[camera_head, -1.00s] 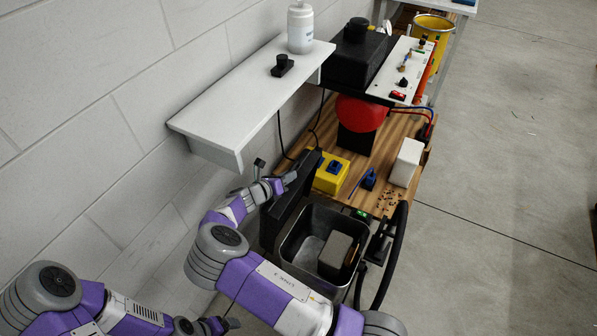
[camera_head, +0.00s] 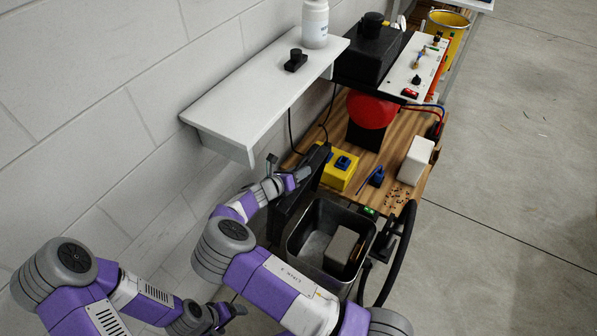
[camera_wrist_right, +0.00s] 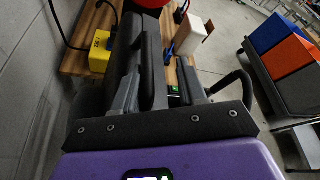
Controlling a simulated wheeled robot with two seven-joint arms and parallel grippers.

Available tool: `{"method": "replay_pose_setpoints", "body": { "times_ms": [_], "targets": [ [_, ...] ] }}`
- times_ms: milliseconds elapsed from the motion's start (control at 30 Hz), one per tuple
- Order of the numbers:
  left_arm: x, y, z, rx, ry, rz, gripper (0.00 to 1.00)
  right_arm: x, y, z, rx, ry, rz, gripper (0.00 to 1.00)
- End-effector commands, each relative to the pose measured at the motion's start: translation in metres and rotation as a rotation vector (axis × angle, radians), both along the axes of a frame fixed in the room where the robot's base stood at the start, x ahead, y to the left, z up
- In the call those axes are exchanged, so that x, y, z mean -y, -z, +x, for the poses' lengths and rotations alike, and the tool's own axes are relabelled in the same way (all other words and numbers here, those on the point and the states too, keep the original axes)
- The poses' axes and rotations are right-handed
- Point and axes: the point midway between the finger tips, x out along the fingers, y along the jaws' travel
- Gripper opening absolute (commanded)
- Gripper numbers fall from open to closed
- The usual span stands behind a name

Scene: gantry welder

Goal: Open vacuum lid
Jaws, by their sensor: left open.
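The vacuum's dark grey bin (camera_head: 297,236) stands open at the near end of the bench, with a grey block visible inside. Its black lid (camera_head: 290,212) stands upright on the wall side of the bin. My right gripper (camera_head: 300,176) is at the lid's upper part. In the right wrist view, the fingers of my right gripper (camera_wrist_right: 160,88) are spread, with the lid's black handle (camera_wrist_right: 150,60) between them. The left finger is close to the lid; contact is unclear. My left gripper (camera_head: 228,315) is open and empty, low at the left of the bin.
A white shelf (camera_head: 240,100) juts from the wall above the lid. A yellow box (camera_head: 340,176), a white block (camera_head: 416,160) and a red round part (camera_head: 371,110) sit on the wooden bench. A black hose (camera_head: 408,245) curves right of the bin.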

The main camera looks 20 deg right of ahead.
Motion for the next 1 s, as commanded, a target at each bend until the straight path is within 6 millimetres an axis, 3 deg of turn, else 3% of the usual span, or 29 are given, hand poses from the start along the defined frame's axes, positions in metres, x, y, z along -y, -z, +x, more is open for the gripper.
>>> {"method": "replay_pose_setpoints", "body": {
  "times_ms": [500, 1000],
  "targets": [
    [0.0, -0.016, 0.0, 0.0, 0.0, 0.0, 0.85, -0.06, -0.025, -0.028, 0.001, -0.001, -0.001, 0.4],
    [0.0, -0.016, 0.0, 0.0, 0.0, 0.0, 0.85, -0.064, -0.025, -0.03, 0.001, -0.001, -0.001, 0.4]
  ]
}}
